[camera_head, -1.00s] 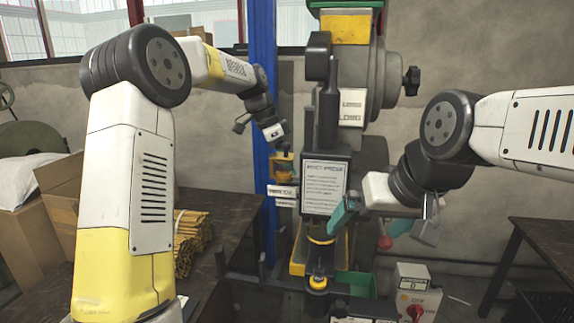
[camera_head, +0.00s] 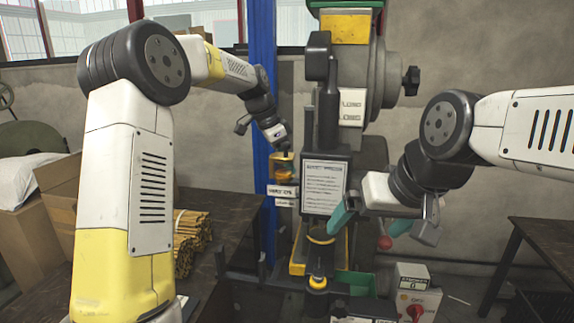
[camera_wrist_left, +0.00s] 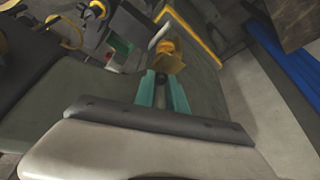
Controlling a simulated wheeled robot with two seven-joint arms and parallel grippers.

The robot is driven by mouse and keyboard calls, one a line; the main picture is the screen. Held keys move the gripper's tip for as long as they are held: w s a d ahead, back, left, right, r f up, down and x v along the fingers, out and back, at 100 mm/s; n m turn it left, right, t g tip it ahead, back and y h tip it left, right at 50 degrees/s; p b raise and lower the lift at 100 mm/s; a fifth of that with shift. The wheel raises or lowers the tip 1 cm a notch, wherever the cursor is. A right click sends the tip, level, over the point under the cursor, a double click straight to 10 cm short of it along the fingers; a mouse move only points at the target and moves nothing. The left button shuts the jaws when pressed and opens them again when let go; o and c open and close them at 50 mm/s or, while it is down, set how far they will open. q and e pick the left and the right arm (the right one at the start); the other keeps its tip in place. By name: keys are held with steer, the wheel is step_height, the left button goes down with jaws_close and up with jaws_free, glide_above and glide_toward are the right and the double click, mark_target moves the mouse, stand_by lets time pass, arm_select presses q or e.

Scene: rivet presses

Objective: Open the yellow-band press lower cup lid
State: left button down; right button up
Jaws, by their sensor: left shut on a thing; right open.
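The press (camera_head: 324,185) stands in the middle of the head view, with a yellow band (camera_head: 345,28) near its top. A small yellow-orange cup (camera_head: 284,168) sits on its left side, above white labels. My left gripper (camera_head: 286,153) is at the top of this cup. The left wrist view shows its teal fingers (camera_wrist_left: 162,84) close together on a small dark part, with the yellow cup (camera_wrist_left: 169,57) just beyond. I cannot tell whether that part is the lid or its knob. My right gripper (camera_head: 370,217) is open and empty, its teal fingers apart in front of the press.
A blue post (camera_head: 262,90) stands just left of the cup. A yellow-capped part (camera_head: 317,282), a green bin (camera_head: 357,283) and a grey control box (camera_head: 415,288) are low at the press. Brown bundles (camera_head: 190,240) lie on the left table.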

arm_select(q)
steer(key=n, duration=0.2)
steer(key=w+n+t, duration=0.1)
steer(key=n, duration=0.1)
steer(key=shift+d+t+y, duration=0.15)
steer(key=shift+t+y, duration=0.15)
steer(key=n, duration=0.2)
steer(key=shift+w+n+t+y, duration=0.35)
steer(key=shift+n+t+y, duration=0.05)
steer(key=n, duration=0.1)
steer(key=n+y, duration=0.1)
steer(key=n, duration=0.1)
steer(key=shift+w+t, duration=0.3)
steer(key=shift+w, duration=0.1)
steer(key=shift+w+a+n+y, duration=0.15)
steer(key=shift+a+n+y, duration=0.1)
steer(key=shift+n, duration=0.45)
steer(key=shift+w+a+n+y, duration=0.15)
steer(key=shift+n+y, duration=0.1)
steer(key=shift+n, duration=0.75)
steer(key=c, duration=1.4)
jaws_free()
steer(key=shift+o, duration=0.2)
